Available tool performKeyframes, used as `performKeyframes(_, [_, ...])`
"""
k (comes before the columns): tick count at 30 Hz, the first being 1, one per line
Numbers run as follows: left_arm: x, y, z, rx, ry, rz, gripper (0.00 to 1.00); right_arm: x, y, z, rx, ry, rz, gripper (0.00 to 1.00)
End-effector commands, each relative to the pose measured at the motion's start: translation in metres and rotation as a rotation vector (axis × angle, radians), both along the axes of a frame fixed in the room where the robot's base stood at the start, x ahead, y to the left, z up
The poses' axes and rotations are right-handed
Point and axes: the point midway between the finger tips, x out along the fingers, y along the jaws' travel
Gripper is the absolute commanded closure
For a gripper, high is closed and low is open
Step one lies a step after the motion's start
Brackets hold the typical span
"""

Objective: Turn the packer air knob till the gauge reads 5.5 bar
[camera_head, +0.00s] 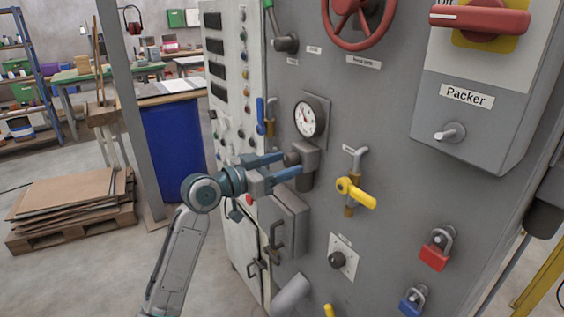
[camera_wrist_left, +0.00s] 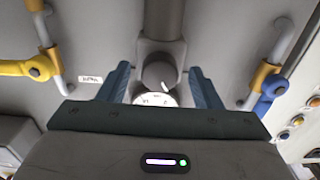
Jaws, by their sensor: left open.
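The packer air knob (camera_head: 292,158) is a dark round knob on the front of a grey regulator body (camera_head: 308,156), just below a round white gauge (camera_head: 309,118). The gauge needle is too small to read. My left gripper (camera_head: 288,165) is open, with its blue-grey fingers pointing at the knob. In the left wrist view the knob (camera_wrist_left: 158,75) lies between the two spread fingers (camera_wrist_left: 161,84), with visible space on both sides. The gauge (camera_wrist_left: 155,99) is partly hidden there by my gripper body. My right gripper is not in view.
A yellow-handled valve (camera_head: 355,190) sticks out right of the regulator, and a blue-handled valve (camera_head: 262,115) to its left. A grey box with a handle (camera_head: 284,227) is below. A red handwheel (camera_head: 358,22) and the Packer switch box (camera_head: 460,125) are higher up.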

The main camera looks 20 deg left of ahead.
Motion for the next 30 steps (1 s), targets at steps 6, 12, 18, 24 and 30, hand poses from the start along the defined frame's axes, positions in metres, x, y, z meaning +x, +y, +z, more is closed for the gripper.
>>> performKeyframes(6, [0.001, -0.001, 0.000, 0.000, 0.000, 0.000, 0.41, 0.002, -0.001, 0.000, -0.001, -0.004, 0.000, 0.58])
performKeyframes(12, [0.001, -0.001, 0.000, 0.000, 0.000, 0.000, 0.65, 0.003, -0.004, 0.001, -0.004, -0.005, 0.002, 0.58])
performKeyframes(18, [0.001, -0.001, 0.000, 0.000, 0.000, 0.000, 0.86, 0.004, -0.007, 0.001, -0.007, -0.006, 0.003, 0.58])
performKeyframes(24, [0.001, -0.001, -0.002, 0.020, -0.017, 0.000, 0.86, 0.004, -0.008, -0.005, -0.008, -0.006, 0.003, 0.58])
performKeyframes(30, [0.001, -0.001, -0.005, 0.093, -0.075, 0.000, 0.86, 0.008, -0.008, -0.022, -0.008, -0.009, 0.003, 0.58])
